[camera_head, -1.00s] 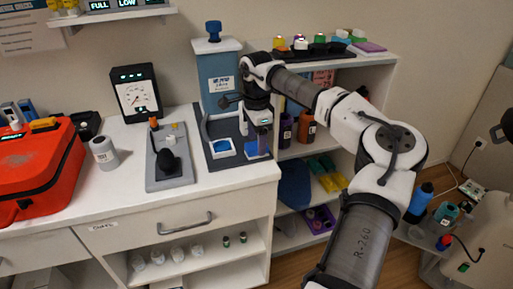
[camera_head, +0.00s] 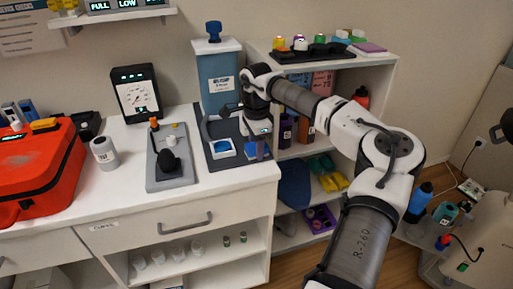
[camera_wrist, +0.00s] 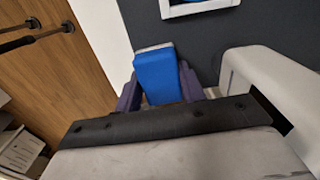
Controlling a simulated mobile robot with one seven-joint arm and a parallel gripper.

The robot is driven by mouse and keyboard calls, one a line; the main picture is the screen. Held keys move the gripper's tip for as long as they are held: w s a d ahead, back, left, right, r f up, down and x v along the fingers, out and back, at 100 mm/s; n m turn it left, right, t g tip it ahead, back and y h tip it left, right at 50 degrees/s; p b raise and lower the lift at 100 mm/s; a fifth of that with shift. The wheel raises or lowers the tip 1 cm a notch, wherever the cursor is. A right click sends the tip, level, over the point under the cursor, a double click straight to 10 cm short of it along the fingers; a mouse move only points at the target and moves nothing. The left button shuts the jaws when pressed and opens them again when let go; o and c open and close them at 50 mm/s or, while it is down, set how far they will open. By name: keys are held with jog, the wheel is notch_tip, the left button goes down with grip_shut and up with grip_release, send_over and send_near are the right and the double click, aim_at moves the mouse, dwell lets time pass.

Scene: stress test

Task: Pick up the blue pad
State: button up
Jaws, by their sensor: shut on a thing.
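The blue pad (camera_wrist: 157,76) is a small bright blue block with a pale grey end. In the wrist view it sits between the two dark purple fingers of my gripper (camera_wrist: 158,90), which is shut on it. In the head view my gripper (camera_head: 258,147) is low over the right end of the dark mat, at the counter's front right corner. The blue pad (camera_head: 250,149) shows there beside the fingers, partly hidden by them. I cannot tell whether it touches the mat.
A white-framed blue tray (camera_head: 222,148) lies just left of my gripper on the dark mat (camera_head: 228,165). A blue-grey bin (camera_head: 220,80) stands behind. A grey stand (camera_head: 170,175) is further left. An open shelf (camera_head: 322,150) with bottles is to the right.

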notch_tip(320, 180, up, 20)
jog(key=shift+b, duration=0.4)
jog(key=o, duration=0.3)
jog(key=shift+c, duration=1.2)
